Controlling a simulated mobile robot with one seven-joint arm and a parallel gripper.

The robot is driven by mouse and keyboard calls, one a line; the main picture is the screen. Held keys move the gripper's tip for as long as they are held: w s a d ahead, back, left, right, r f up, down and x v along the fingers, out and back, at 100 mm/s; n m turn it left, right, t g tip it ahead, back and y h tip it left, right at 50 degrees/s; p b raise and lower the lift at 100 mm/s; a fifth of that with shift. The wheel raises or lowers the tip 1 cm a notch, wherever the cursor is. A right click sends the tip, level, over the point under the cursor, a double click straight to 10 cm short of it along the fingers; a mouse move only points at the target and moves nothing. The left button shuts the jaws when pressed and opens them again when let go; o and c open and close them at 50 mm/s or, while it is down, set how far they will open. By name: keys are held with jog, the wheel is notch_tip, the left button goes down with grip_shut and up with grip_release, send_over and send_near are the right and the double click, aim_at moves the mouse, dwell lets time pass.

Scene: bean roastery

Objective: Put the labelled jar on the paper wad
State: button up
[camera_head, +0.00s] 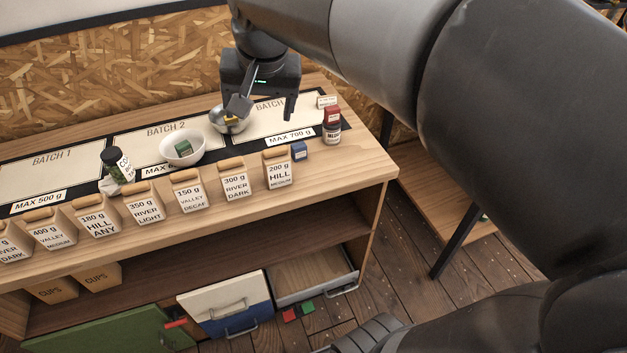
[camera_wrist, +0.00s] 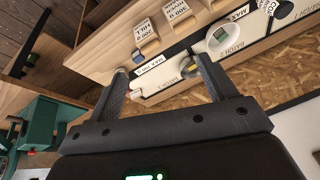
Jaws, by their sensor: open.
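A white jar (camera_head: 125,168) with a dark lid and black lettering leans tilted on the left part of the counter. The crumpled white paper wad (camera_head: 112,188) is under and beside its lower end; the exact contact is unclear. In the wrist view the labelled jar (camera_wrist: 268,7) shows at the top right edge, partly cut off. My gripper (camera_head: 264,108) is open and empty over the Batch 3 area, well to the right of the jar. Its two fingers (camera_wrist: 162,68) stand wide apart in the wrist view.
A metal bowl (camera_head: 231,125) is close below my gripper. A white bowl (camera_head: 169,152) holds a green block. A labelled bottle with a red top (camera_head: 332,130) and a blue block (camera_head: 299,150) stand at right. Several bean bags (camera_head: 190,195) line the front edge. An open drawer (camera_head: 310,275) sticks out below.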

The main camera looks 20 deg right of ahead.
jog(key=s+d+f+n, duration=0.1)
jog(key=s+d+f, duration=0.1)
jog(key=s+f, duration=0.2)
jog(key=s+d+f+n+t, duration=0.1)
jog(key=s+f, duration=0.4)
jog(key=s, duration=0.5)
jog(key=shift+d+n+h, duration=0.4)
jog(key=shift+d+n, duration=0.2)
jog(key=shift+d, duration=0.5)
jog(key=shift+o, duration=0.4)
